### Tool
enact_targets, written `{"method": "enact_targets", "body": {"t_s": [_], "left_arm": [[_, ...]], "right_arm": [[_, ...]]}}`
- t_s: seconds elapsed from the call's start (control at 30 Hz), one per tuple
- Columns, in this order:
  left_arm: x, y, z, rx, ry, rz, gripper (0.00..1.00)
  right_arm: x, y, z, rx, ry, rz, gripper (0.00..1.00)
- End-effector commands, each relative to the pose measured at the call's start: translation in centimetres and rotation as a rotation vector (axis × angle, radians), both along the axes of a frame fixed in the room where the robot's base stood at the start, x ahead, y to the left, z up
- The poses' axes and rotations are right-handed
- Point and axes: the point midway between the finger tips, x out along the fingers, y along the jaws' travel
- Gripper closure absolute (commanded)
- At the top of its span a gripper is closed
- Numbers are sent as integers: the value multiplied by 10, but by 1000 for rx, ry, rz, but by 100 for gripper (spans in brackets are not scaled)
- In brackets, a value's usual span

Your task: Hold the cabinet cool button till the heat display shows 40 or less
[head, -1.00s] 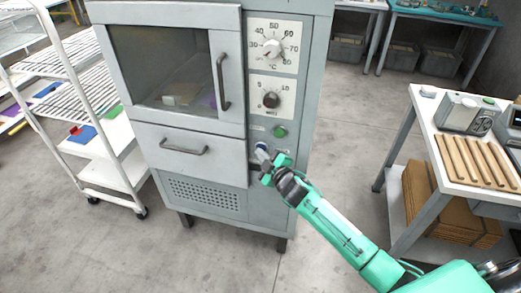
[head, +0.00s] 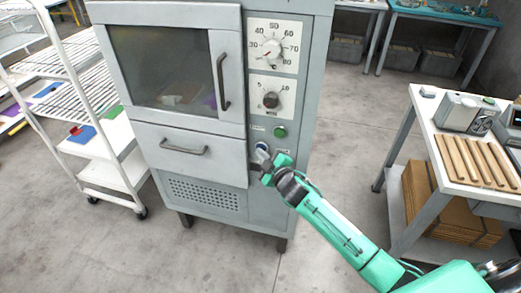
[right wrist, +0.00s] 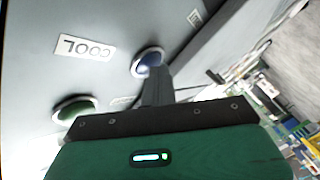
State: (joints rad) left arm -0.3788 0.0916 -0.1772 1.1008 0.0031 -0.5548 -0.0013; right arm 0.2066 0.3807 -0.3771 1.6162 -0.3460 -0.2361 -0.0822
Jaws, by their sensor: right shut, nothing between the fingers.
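The cabinet (head: 215,110) stands in the middle of the head view. Its cool button is the blue one (head: 262,146), beside the COOL label (right wrist: 85,47) in the right wrist view; the button shows there too (right wrist: 148,62). My right gripper (head: 257,159) is shut and empty, its fingertips at the button's lower edge. The fingers (right wrist: 156,80) overlap the button's rim in the wrist view; I cannot tell whether they press it. The °C dial (head: 271,47) has a red mark toward the lower left, near 30, too small to read exactly. My left gripper is not in view.
A green button (head: 280,132) is just above the blue one. A second dial (head: 271,98) sits higher. A door handle (head: 223,83) and drawer handle (head: 184,150) stick out at left. A white rack (head: 118,165) is left, a workbench (head: 455,182) right.

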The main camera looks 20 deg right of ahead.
Motion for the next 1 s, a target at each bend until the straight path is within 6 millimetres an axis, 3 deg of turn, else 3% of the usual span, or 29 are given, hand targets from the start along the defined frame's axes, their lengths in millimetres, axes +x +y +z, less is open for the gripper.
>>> {"method": "enact_targets", "body": {"t_s": [0.37,0.77,1.0], "left_arm": [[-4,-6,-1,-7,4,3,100],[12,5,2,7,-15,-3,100],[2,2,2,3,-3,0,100]], "right_arm": [[0,-1,0,0,0,-1,100],[0,-1,0,0,0,-1,100],[-2,1,0,0,0,0,100]]}}
